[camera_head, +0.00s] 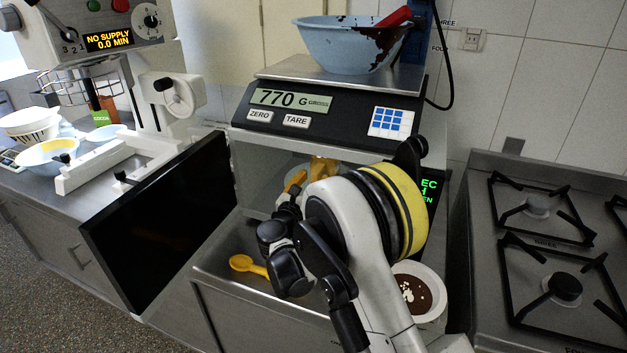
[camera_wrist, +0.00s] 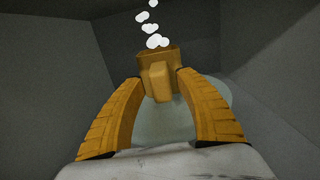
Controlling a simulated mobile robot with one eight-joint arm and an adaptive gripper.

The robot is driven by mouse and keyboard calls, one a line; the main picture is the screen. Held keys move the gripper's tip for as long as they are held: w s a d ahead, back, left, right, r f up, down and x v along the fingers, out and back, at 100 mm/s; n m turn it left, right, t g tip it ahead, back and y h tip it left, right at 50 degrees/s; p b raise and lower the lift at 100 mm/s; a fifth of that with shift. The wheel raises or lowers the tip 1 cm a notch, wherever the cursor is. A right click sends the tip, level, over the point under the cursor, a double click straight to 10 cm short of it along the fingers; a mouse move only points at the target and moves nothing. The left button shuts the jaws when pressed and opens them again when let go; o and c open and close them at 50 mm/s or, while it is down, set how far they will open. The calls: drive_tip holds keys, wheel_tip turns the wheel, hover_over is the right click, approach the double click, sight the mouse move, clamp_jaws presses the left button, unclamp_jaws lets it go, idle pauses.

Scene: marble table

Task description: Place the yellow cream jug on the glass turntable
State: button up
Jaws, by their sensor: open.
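The yellow cream jug (camera_wrist: 172,54) is inside the open microwave, upright as far as I can see. It appears to stand on the pale glass turntable (camera_wrist: 165,130), though its base is hidden behind its handle and my fingers. In the head view, the jug (camera_head: 324,166) shows partly above my arm. My gripper (camera_wrist: 158,80) is open, with its yellow fingertips on either side of the jug's handle. I cannot tell whether they touch the handle. In the head view, my gripper (camera_head: 297,183) reaches into the microwave and is partly hidden by my wrist.
The black microwave door (camera_head: 165,220) stands open at left. A yellow spoon (camera_head: 248,265) and a white bowl of brown food (camera_head: 430,285) sit in front. A scale (camera_head: 320,110) with a blue bowl (camera_head: 350,45) is on top. A gas stove (camera_head: 550,250) is at right.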

drive_tip(key=p+v, duration=0.4)
drive_tip(key=v, duration=0.8)
drive_tip(key=shift+d, duration=0.1)
